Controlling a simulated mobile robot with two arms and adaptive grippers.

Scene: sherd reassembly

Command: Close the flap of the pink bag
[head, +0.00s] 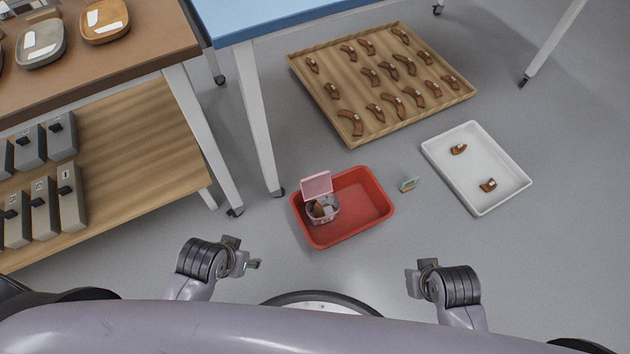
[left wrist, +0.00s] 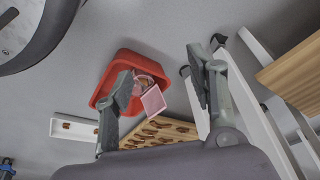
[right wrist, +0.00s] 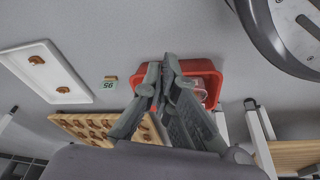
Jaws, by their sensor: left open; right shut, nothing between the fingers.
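The pink bag (head: 323,209) stands in the left part of a red tray (head: 372,200) on the floor. Its pink flap (head: 317,185) stands up, open, at the bag's far side, and a brown sherd (head: 318,211) shows inside. In the left wrist view the flap (left wrist: 153,101) also stands open. My left gripper (head: 256,264) is open and empty, left of the tray and nearer to me. My right gripper (head: 411,284) is shut and empty, right of the tray and nearer to me.
A wooden tray (head: 300,68) with several brown sherds lies behind. A white tray (head: 478,165) with two sherds is at right. A small numbered card (head: 409,184) stands between the red and white trays. Table legs (head: 202,135) rise at left. The near floor is clear.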

